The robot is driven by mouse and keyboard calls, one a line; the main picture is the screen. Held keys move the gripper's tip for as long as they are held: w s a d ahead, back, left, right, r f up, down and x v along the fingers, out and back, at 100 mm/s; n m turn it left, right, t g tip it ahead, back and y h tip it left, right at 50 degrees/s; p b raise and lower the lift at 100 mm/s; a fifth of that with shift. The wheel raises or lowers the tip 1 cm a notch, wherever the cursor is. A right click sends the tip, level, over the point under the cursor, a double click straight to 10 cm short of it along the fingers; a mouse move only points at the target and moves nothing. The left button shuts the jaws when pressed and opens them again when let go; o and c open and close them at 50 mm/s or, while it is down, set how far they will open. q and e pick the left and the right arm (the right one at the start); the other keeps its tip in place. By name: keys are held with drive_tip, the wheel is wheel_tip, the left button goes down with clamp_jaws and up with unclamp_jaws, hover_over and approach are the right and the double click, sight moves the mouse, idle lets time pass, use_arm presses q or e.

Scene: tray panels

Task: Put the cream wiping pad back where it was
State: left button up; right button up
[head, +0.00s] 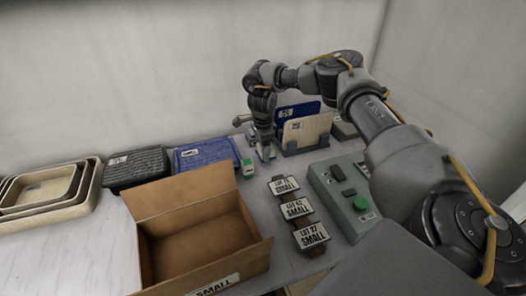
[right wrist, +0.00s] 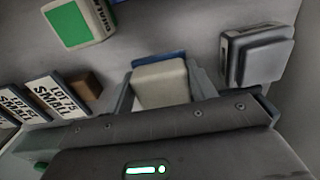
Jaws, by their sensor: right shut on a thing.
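The cream wiping pad (right wrist: 162,84) is a small pale block held between the two fingers of my right gripper (right wrist: 163,72) in the right wrist view. In the head view my right gripper (head: 265,153) points down low over the table, just left of the slotted rack. The pad is mostly hidden there by the fingers. I cannot tell whether the pad touches the table. My left gripper is out of view.
The rack (head: 311,146) holds a cream panel (head: 307,130) and a blue panel (head: 287,115). A green-and-white box (head: 247,169) stands close by. Label cards (head: 296,208), a control box (head: 345,198), an open carton (head: 205,262) and nested trays (head: 90,196) take up the table.

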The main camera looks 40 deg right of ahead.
drive_tip(key=shift+f, duration=1.1)
drive_tip(key=o, duration=1)
drive_tip(key=shift+o, duration=0.2)
wheel_tip(320, 180, up, 12)
drive_tip(key=shift+r+b, duration=0.2)
drive_tip(key=shift+b, duration=0.1)
